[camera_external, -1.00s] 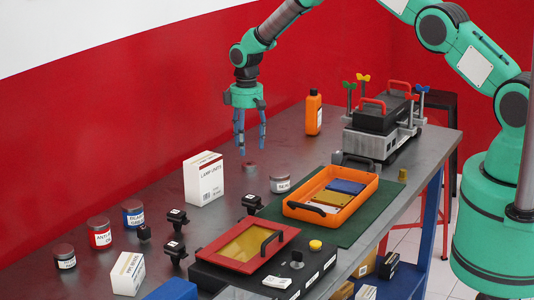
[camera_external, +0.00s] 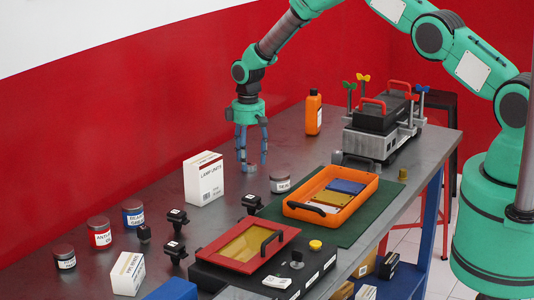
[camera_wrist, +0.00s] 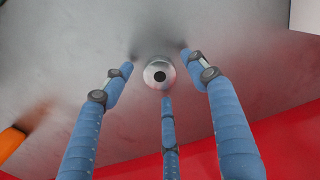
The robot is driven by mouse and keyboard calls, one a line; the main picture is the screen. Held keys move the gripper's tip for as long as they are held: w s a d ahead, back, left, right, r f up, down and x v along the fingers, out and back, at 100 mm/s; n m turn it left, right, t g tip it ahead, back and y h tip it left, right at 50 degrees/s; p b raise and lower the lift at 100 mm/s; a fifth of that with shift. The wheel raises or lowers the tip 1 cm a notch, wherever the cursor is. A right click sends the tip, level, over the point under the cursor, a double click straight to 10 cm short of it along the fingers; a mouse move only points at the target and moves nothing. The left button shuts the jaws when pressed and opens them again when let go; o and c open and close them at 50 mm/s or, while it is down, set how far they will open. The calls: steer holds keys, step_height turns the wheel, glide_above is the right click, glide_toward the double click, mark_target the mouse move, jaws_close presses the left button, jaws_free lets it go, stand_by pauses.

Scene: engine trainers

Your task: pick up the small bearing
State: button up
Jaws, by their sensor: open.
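The small bearing (camera_wrist: 150,66) is a round, shiny metal ring with a dark hole, lying flat on the grey metal table. In the wrist view it sits between the fingertips of my gripper (camera_wrist: 160,76), which are spread around it and look apart from it. In the external view my gripper (camera_external: 252,163) points straight down at the table, left of the orange tray. Its blue fingers are open, with nothing held. The bearing is mostly hidden behind the fingers there.
The orange tray (camera_external: 331,216) lies on a green mat. An orange bottle (camera_external: 313,112) and an engine trainer (camera_external: 378,128) stand farther back.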

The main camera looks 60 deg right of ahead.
steer(key=shift+f, duration=0.45)
steer(key=c, duration=1.4)
